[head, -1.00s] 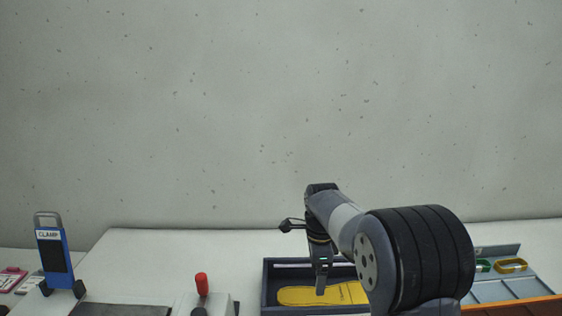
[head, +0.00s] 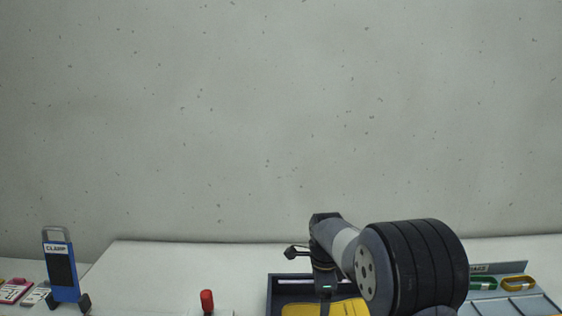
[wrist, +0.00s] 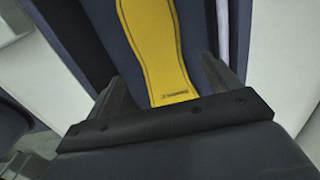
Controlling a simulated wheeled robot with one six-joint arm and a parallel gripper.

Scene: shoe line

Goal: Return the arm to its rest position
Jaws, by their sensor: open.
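My gripper (wrist: 165,90) is open in the wrist view, with its two fingers apart at left and right. A yellow insole (wrist: 155,45) shows beyond and between the fingers, with nothing seen gripped. The insole lies in a dark blue tray (head: 290,278) in the head view, and its yellow part (head: 300,309) shows at the bottom edge. My arm reaches over the tray from the right in the head view.
A blue clamp unit (head: 62,270) stands at the left on the white table (head: 160,270). A red-handled knob (head: 207,301) is left of the tray. A grey compartment bin (head: 510,300) with green and yellow loops (head: 517,283) is at the right. The wall behind is bare.

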